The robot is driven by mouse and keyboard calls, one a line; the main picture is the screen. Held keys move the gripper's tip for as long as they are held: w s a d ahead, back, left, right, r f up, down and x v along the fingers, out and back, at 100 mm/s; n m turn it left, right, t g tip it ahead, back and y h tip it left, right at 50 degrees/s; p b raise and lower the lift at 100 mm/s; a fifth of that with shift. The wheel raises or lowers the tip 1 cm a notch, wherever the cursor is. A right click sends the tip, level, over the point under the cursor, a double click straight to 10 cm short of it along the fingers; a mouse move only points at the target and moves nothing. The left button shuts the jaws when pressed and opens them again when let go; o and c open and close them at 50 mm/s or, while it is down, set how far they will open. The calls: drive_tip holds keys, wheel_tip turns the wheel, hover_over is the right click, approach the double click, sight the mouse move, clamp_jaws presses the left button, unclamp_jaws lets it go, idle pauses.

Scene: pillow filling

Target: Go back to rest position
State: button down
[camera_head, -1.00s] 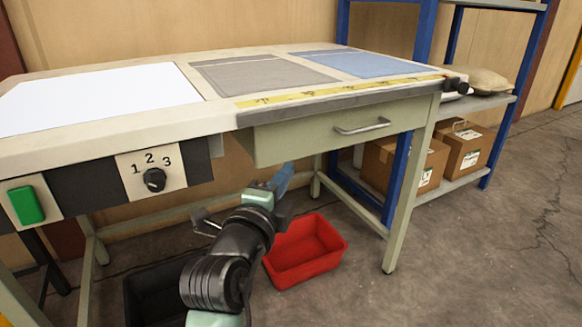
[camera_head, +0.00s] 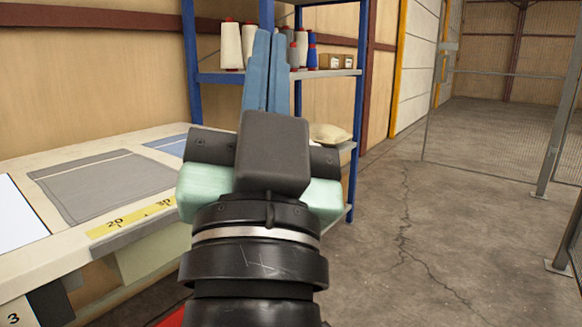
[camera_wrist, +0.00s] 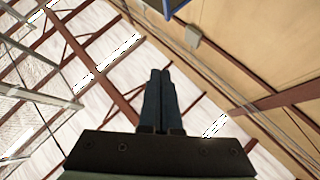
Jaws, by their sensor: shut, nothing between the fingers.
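My gripper (camera_head: 266,62) is raised in the middle of the head view, its blue fingers pointing up and close together. In the wrist view the two fingers (camera_wrist: 159,80) lie side by side with nothing between them. The wrist view looks up at the roof beams and ceiling panels. My gripper is clear of the worktable (camera_head: 75,250) and overlaps the shelf rack in the head view. A grey cloth piece (camera_head: 100,187) and a blue cloth piece (camera_head: 168,145) lie flat on the worktable.
A blue-framed rack (camera_head: 192,50) with thread spools (camera_head: 231,45) and small boxes (camera_head: 335,62) stands behind my arm. A cream sack (camera_head: 328,133) lies on its lower shelf. Open concrete floor (camera_head: 420,240) is at the right, with a mesh fence (camera_head: 510,110) beyond.

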drive_tip(key=s+d+r+n+t+p, duration=0.1)
drive_tip(key=s+d+r+n, duration=0.15)
drive_tip(key=s+r, duration=0.2)
wheel_tip(320, 180, up, 38)
drive_tip(key=p, duration=3.7)
drive_tip(key=shift+a, duration=0.45)
drive_tip(key=shift+w+n, duration=0.1)
drive_tip(key=shift+n, duration=0.15)
